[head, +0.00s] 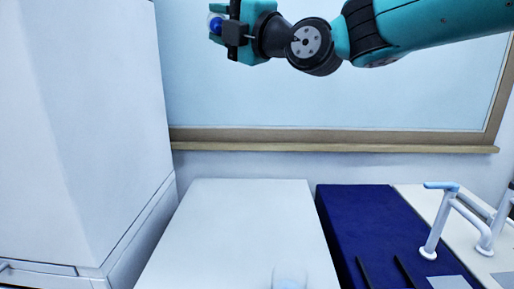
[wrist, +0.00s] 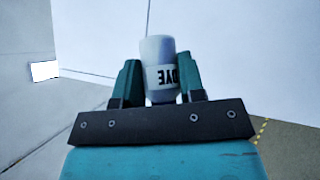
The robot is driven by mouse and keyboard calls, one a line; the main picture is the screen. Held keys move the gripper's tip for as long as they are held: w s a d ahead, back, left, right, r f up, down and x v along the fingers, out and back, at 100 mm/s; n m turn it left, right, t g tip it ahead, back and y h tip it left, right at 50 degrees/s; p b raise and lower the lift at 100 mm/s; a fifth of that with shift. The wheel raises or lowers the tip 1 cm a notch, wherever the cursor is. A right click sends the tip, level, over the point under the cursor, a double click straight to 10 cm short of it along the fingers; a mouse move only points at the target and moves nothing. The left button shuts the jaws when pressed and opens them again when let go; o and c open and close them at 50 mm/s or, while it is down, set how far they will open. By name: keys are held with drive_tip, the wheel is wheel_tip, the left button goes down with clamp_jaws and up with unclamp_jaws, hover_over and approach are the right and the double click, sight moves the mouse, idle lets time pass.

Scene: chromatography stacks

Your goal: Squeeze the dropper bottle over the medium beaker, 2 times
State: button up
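My gripper (wrist: 158,88) is shut on a white dropper bottle (wrist: 157,58). The bottle sits between both dark green fingers, and its "DYE" label reads upside down in the wrist view. In the head view my gripper (head: 226,24) is high at the top left, well above the counter, with a blue part of the bottle (head: 215,24) showing at its left end. A clear glass vessel (head: 289,279), perhaps the medium beaker, stands on the white counter and is cut off by the bottom edge. I cannot tell its size.
A white counter (head: 240,215) is mostly bare. A dark blue surface (head: 365,225) with dark strips lies right of it. White and blue tubular fittings (head: 440,220) stand at the far right. A tall white cabinet (head: 85,130) stands at left. A wooden ledge (head: 330,146) runs behind.

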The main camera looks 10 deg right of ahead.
drive_tip(key=w+d+f+m+g+h+p, duration=0.3)
drive_tip(key=d+f+m+p, duration=0.15)
drive_tip(key=f, duration=0.25)
drive_tip(key=w+d+f+m+g+h+p, duration=0.25)
drive_tip(key=d+f+m+p, duration=0.2)
drive_tip(key=f, duration=0.35)
drive_tip(key=s+d+f+m+g+h+p, duration=0.2)
drive_tip(key=s+d+f+m+g+p, duration=0.3)
drive_tip(key=f, duration=0.4)
drive_tip(key=shift+s+d+m+g+p, duration=0.35)
drive_tip(key=shift+s+d+m+p, duration=0.4)
drive_tip(key=shift+s+d+m, duration=0.35)
drive_tip(key=shift+s+d, duration=0.1)
